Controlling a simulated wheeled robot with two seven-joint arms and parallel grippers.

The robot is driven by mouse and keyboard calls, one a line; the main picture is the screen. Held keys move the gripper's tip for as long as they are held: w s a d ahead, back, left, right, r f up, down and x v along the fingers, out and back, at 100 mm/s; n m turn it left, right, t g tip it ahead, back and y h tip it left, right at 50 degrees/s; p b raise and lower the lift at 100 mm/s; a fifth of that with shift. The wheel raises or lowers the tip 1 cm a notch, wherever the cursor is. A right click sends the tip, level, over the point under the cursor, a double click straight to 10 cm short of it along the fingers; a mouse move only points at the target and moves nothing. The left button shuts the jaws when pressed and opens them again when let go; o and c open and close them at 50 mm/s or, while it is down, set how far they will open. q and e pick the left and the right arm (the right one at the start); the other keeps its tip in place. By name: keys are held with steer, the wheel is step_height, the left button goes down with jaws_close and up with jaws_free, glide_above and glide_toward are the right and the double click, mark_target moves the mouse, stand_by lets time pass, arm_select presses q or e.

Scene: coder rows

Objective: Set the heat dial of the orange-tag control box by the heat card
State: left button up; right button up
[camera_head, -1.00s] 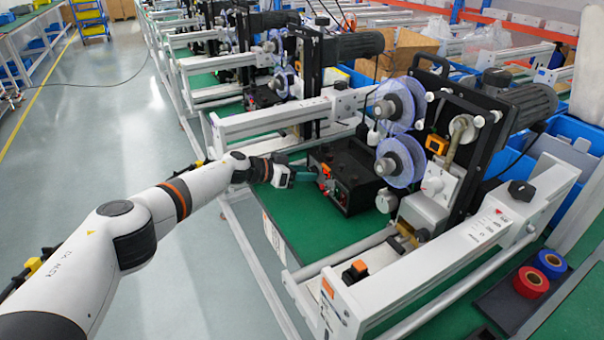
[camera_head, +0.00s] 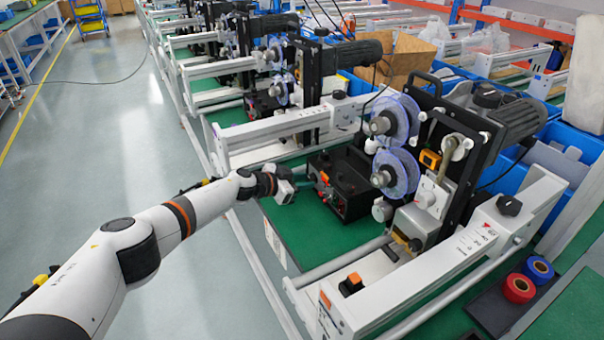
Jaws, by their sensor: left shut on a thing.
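The black control box (camera_head: 346,190) stands on the green mat (camera_head: 304,232) of the nearest machine. A small orange-red patch shows on its left face, too small to read as tag or dial. My left arm reaches in from the left, and my left gripper (camera_head: 304,182) is at that face, shut on a small part there, apparently the dial. The fingers and the part are tiny and partly hidden by the wrist. I cannot make out a heat card or the dial's marking. My right gripper is not in view.
The coder machine with two clear reels (camera_head: 396,167) stands right of the box. A white rail (camera_head: 290,125) runs behind it, and another white beam (camera_head: 430,262) lies in front. Red and blue tape rolls (camera_head: 518,288) sit at lower right. The aisle at left is clear.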

arm_select(q)
steer(key=shift+m+t+y+p, duration=0.3)
steer(key=shift+m+t+p, duration=0.3)
steer(key=shift+m, duration=0.3)
steer(key=o, duration=1)
steer(key=shift+s+a+r+p, duration=0.15)
steer(key=shift+s+a+p, duration=0.1)
steer(key=shift+s+p, duration=0.1)
steer(key=p+v, duration=0.3)
steer(key=v, duration=0.7)
steer(key=shift+s+a, duration=0.15)
steer(key=shift+s, duration=0.05)
steer(key=shift+s+a, duration=0.2)
steer(key=shift+s, duration=0.1)
